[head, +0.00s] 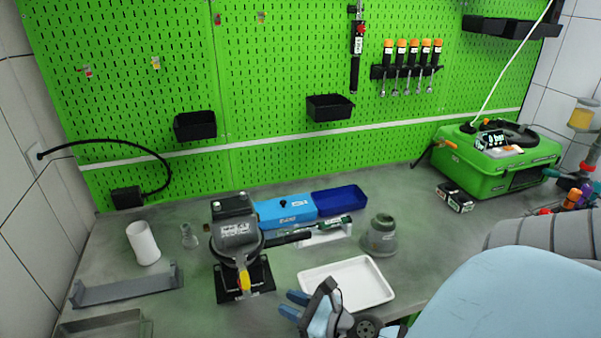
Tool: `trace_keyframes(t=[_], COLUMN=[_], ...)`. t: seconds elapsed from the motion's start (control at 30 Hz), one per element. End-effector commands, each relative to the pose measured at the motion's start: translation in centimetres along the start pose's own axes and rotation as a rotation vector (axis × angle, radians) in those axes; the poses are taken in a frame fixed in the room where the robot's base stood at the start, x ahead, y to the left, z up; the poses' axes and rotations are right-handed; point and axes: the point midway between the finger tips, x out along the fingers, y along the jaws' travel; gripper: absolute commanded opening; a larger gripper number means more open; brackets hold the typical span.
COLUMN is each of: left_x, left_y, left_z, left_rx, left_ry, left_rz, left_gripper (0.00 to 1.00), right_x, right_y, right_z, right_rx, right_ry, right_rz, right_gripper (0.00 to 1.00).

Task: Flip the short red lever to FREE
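At the right edge, pipework carries small orange and red handles (573,196). A red part (587,166) shows higher on it. They are too small and too cut off by the frame for me to tell which is the short red lever or to read a FREE mark. My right gripper (289,304) is low in the middle, in front of the white tray and far left of the pipework. Its two blue fingers are apart with nothing between them. My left gripper is out of view.
A green case (500,160) with a gauge stands at the back right, left of the pipework. A small black box (455,197) lies before it. A white tray (347,284), a grey-green pot (380,237) and a black device (236,240) stand near my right gripper.

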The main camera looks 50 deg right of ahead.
Motion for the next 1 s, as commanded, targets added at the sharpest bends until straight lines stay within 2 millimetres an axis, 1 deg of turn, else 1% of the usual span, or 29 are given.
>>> trace_keyframes(t=[0.03, 0.2, 0.53, 0.57, 0.6, 0.77, 0.87, 0.97, 1.0], left_x=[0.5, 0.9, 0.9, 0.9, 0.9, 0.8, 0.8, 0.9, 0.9], left_y=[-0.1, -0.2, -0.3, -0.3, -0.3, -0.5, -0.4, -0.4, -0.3], left_z=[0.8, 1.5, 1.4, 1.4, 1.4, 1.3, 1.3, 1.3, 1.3], left_rx=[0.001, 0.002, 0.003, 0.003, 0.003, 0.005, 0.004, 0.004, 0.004], left_ry=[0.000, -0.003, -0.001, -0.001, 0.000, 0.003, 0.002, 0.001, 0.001], left_rz=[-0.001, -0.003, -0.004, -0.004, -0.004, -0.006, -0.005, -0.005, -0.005], left_gripper=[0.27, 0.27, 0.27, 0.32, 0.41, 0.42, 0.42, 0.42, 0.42], right_x=[-0.7, -1.9, -2.1, -2.1, -2.1, -2.1, -1.9, -1.9, -2.1], right_y=[0.1, 0.0, 0.0, 0.0, 0.0, -0.1, -0.8, -2.4, -3.1], right_z=[-0.5, -0.2, 0.0, 0.0, 0.0, 0.2, 1.3, 2.5, 2.7], right_rx=[0.000, 0.000, 0.001, 0.001, 0.001, 0.030, 0.198, 0.558, 0.744], right_ry=[0.001, 0.001, 0.000, 0.000, 0.000, -0.007, -0.046, -0.118, -0.153], right_rz=[0.000, 0.001, 0.000, 0.000, 0.000, -0.014, -0.095, -0.259, -0.341], right_gripper=[0.27, 0.27, 0.27, 0.27, 0.27, 0.27, 0.27, 0.27, 0.27])
